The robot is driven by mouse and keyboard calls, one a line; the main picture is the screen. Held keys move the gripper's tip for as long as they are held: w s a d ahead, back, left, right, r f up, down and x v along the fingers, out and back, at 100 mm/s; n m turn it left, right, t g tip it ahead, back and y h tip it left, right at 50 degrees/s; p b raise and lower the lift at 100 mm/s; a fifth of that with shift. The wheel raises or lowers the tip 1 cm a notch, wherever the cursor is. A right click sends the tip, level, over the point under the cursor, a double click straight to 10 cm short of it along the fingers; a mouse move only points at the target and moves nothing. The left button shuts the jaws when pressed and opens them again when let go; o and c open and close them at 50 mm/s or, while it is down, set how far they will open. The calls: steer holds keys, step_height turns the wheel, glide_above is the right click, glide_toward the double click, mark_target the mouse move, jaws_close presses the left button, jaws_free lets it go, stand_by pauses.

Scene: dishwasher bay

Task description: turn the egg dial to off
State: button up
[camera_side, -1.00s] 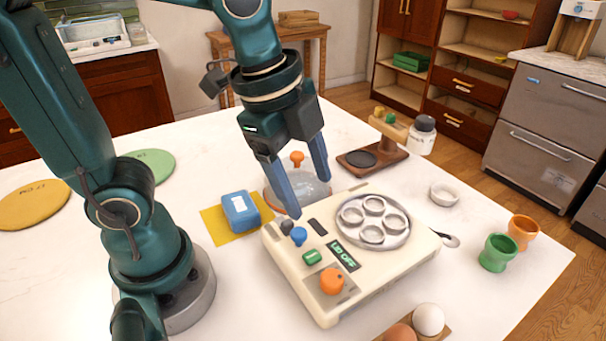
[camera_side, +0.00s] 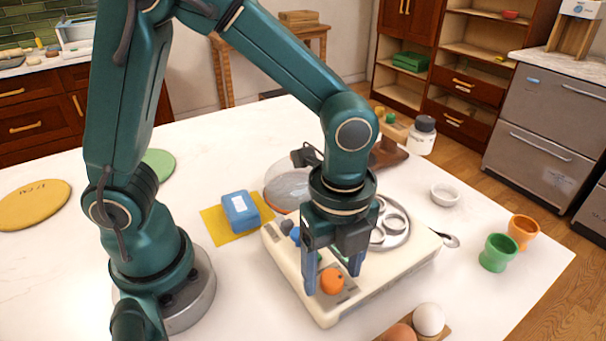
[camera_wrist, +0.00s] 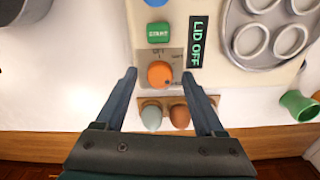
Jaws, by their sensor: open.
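The egg dial is an orange knob (camera_side: 331,280) on the front corner of the cream egg cooker (camera_side: 400,279). In the wrist view the orange knob (camera_wrist: 160,74) lies just beyond and between my fingertips, on a grey plate with small lettering I cannot fully read. My gripper (camera_side: 333,278) points down over the dial; it is open, with one blue finger on each side in the wrist view (camera_wrist: 160,78). I cannot tell whether either finger touches the knob. A display beside the dial reads LID OFF (camera_wrist: 197,42). A green START button (camera_wrist: 158,33) is above the dial.
A clear lid (camera_side: 285,186) stands behind the cooker. A blue box (camera_side: 240,211) lies on a yellow cloth. Green and orange egg cups (camera_side: 499,252) stand right.

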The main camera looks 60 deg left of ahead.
steer(key=shift+f, duration=0.1)
jaws_close()
steer(key=shift+n, duration=0.3)
steer(key=n, duration=1.1)
steer(key=shift+n, duration=0.4)
steer(key=n, duration=1.1)
steer(key=shift+n, duration=0.4)
